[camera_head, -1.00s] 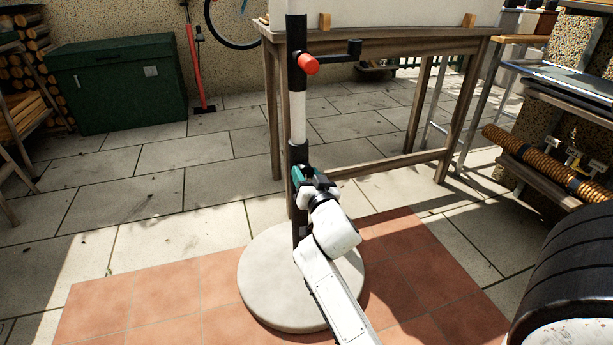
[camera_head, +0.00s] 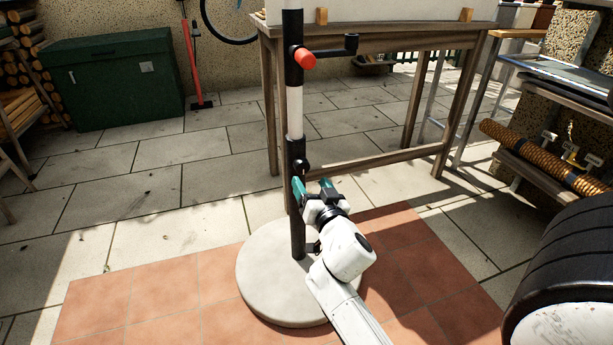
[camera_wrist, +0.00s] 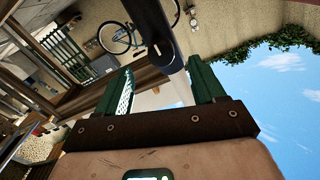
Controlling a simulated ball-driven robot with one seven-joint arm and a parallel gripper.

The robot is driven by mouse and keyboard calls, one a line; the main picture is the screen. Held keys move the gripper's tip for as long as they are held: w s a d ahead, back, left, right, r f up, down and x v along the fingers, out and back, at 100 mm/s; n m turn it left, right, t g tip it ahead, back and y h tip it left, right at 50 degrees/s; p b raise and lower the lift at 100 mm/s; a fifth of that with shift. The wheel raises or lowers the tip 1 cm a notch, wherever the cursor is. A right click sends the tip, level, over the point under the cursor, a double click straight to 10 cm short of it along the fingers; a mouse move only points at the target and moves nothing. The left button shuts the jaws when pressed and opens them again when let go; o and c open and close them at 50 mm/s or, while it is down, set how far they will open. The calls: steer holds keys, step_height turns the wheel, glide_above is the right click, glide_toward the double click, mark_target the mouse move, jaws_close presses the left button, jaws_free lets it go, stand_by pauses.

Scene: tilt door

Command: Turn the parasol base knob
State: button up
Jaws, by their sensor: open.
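The parasol base (camera_head: 265,275) is a round pale slab with an upright black tube (camera_head: 297,225) on it. A small dark knob (camera_head: 302,165) shows on the tube's front, just above my gripper. My gripper (camera_head: 312,185) is open, with teal fingers spread and nothing seen between them. Its left finger overlaps the tube in the picture; whether they touch I cannot tell. In the wrist view, my gripper (camera_wrist: 162,70) tilts upward, with a black pole part (camera_wrist: 150,25) and a white pole section beyond the fingers. I cannot make out the knob for sure there.
Higher on the pole is a crank with a red end (camera_head: 304,59). A wooden table (camera_head: 370,45) stands close behind the pole. A dark barrel (camera_head: 570,265) is at the front right and a green chest (camera_head: 115,80) at the back left. The paving on the left is clear.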

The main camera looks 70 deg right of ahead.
steer(key=shift+v, duration=2.25)
steer(key=s+a+f+n+g+y+p, duration=0.2)
steer(key=a+f+n+g+y+p, duration=0.3)
steer(key=a+f+y, duration=0.5)
steer(key=s+a+f+n+g+y+p, duration=0.1)
steer(key=s+a+f+n+g+y, duration=0.2)
steer(key=a, duration=0.5)
steer(key=s+a+f+n+g+y, duration=0.1)
steer(key=s+a+n+g, duration=0.2)
steer(key=s+a+n, duration=0.35)
step_height(320, 180, up, 38)
steer(key=w+a+m+p, duration=0.1)
steer(key=w+m+p, duration=0.1)
steer(key=p, duration=3.5)
steer(key=shift+f, duration=0.2)
